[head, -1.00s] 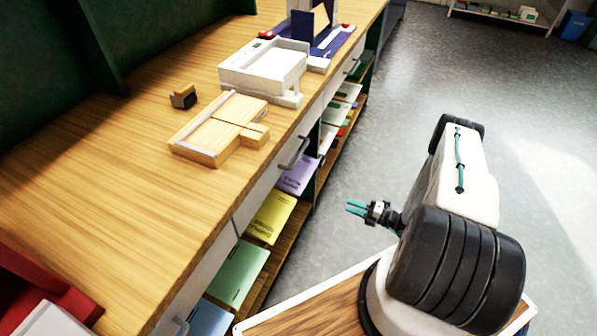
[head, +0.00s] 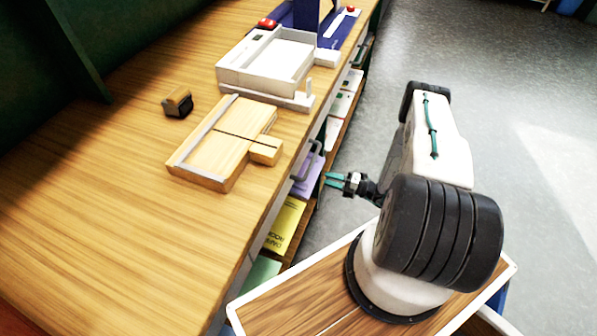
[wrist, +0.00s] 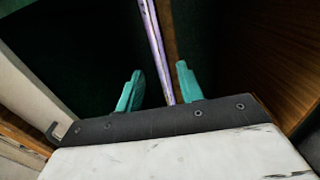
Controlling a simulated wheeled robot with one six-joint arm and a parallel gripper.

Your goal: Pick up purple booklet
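The purple booklet (head: 309,174) lies on the shelf under the long table, partly hidden by the table edge and a drawer handle. In the wrist view its edge (wrist: 158,45) shows as a thin purple strip running between my two green fingers. My gripper (head: 328,180) is open, with its fingertips close to the booklet's right end in the head view. In the wrist view my gripper (wrist: 159,78) has a gap on both sides of the strip, the right finger nearer to it.
A yellow booklet (head: 285,226) and a green booklet (head: 262,272) lie on the same shelf nearer to me. White booklets lie further along. A drawer handle (head: 309,160) juts out above the purple booklet. Open floor (head: 480,100) lies to the right.

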